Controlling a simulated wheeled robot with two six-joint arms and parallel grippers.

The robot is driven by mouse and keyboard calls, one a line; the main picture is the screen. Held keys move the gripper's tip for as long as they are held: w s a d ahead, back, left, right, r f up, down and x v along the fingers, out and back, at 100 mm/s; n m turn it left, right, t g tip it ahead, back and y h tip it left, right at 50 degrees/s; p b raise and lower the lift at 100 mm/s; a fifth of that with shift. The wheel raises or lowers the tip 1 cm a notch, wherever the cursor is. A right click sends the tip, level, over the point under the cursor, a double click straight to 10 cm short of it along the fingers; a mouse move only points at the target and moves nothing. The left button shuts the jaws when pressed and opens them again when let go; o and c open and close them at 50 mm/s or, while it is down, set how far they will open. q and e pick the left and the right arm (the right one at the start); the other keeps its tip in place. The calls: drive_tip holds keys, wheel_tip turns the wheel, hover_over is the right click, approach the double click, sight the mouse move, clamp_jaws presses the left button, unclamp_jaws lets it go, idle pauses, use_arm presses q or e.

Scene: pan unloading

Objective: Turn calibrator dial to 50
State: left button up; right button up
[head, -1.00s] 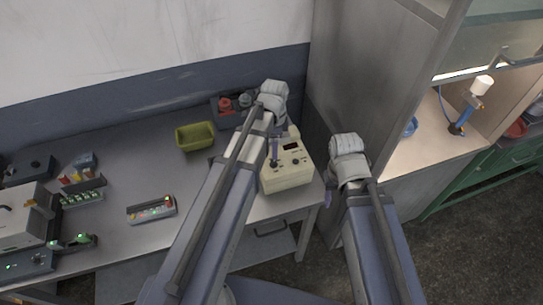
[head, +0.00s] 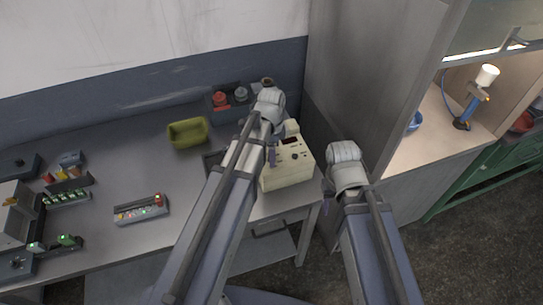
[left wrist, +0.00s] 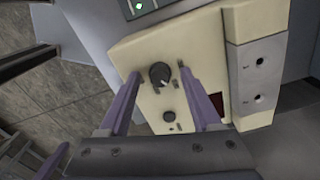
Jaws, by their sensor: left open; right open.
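The calibrator (head: 290,175) is a cream box at the table's right end, with a small dark display and knobs on top. In the left wrist view its black dial (left wrist: 160,75) has a white pointer mark towards the lower right of that picture. A smaller black knob (left wrist: 169,116) is beside it. My left gripper (head: 272,160) points down at the calibrator. In the left wrist view its purple fingers are open, one on each side of the dial, with gaps visible.
A yellow-green bin (head: 188,133) and a dark rack with red and grey items (head: 230,98) stand behind on the table. A panel with coloured lights (head: 140,208) lies left. A tall grey cabinet (head: 370,90) stands close on the right.

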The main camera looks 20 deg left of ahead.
use_arm(q)
clamp_jaws()
idle(0.4)
drive_tip(key=shift+n, duration=0.3)
drive_tip(key=n, duration=0.5)
drive_tip(key=shift+n, duration=0.3)
drive_tip(key=n, duration=0.5)
drive_tip(key=shift+n, duration=0.3)
idle(0.4)
